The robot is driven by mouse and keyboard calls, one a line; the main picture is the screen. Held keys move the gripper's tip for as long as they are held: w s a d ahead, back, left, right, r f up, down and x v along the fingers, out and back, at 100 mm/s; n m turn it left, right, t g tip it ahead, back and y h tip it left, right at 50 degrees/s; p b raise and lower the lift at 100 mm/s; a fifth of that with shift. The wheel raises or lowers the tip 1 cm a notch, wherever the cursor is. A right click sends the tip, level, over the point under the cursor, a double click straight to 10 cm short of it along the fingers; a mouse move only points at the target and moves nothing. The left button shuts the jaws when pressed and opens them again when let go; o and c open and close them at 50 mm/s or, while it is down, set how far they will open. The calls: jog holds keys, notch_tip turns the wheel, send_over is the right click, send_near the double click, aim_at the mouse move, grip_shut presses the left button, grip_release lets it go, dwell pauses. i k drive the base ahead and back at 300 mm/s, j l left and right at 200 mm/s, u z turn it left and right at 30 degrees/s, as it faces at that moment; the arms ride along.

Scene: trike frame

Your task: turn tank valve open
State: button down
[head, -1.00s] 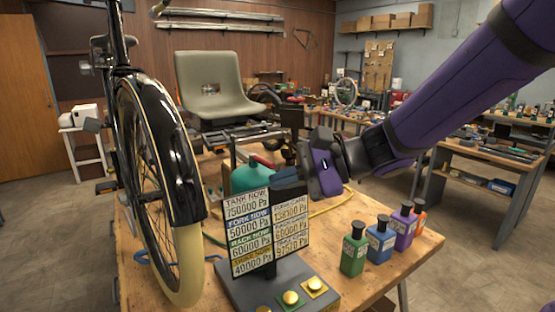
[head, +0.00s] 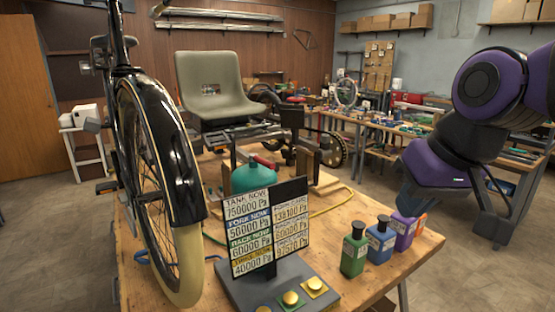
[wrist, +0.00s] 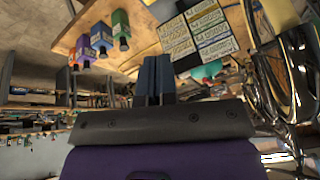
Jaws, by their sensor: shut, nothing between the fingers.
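The teal tank (head: 253,178) lies on the wooden bench behind the gauge board, which hides part of it. A red handle (head: 265,162), which looks like the tank valve, shows at the tank's top right. Its exact setting cannot be told. My gripper (head: 405,198) is at the right edge of the bench, by the colored bottles and well apart from the tank. In the wrist view its blue fingers (wrist: 152,78) are together and hold nothing. The tank also shows there, partly hidden, as a small teal patch (wrist: 207,70).
The gauge board (head: 270,225), reading TANK NOW 750000 Pa, stands on a grey base with buttons (head: 290,298). Several bottles (head: 380,240) line the bench's right side. A bicycle wheel (head: 160,190) stands at left. A yellow hose (head: 335,203) lies between tank and bottles.

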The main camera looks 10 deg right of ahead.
aim_at(253, 157)
jog(key=i+l, duration=0.1)
jog(key=l, duration=0.2)
jog(key=i+l+z, duration=0.15)
jog(key=l, duration=0.15)
jog(key=i+l+u, duration=0.4)
jog(key=k+j, duration=0.05)
jog(key=j, duration=0.05)
